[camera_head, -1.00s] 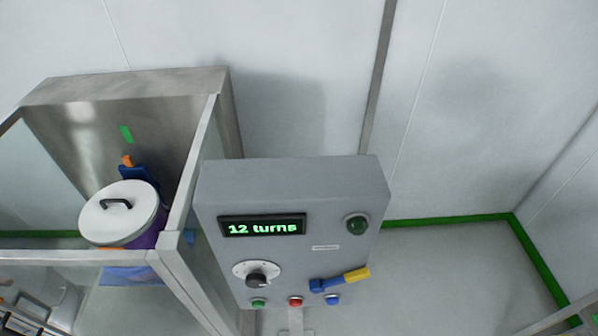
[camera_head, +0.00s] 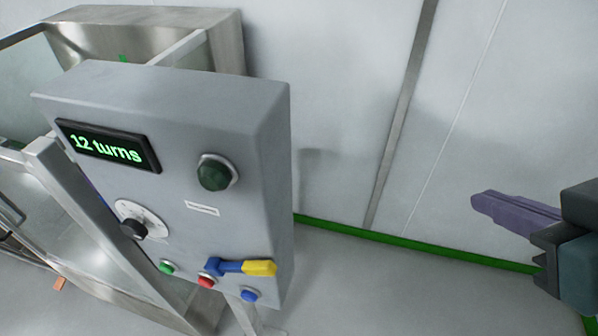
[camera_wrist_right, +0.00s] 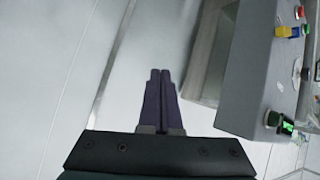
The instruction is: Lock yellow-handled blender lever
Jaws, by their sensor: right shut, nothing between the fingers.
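The blender lever is a blue arm with a yellow handle (camera_head: 259,268) low on the front of the grey control box (camera_head: 176,196). It points right, close to horizontal. It also shows near the top right of the right wrist view (camera_wrist_right: 284,31). My right gripper (camera_head: 482,200) is at the right of the head view, apart from the box and to the right of the lever. Its purple fingers are together and empty in the right wrist view (camera_wrist_right: 160,80). My left gripper is not in view.
The box carries a "12 turns" display (camera_head: 108,146), a green lamp (camera_head: 215,173), a black knob (camera_head: 134,228), and green, red and blue buttons (camera_head: 249,295) near the lever. A metal-framed enclosure (camera_head: 215,42) stands behind left. Open space lies between box and gripper.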

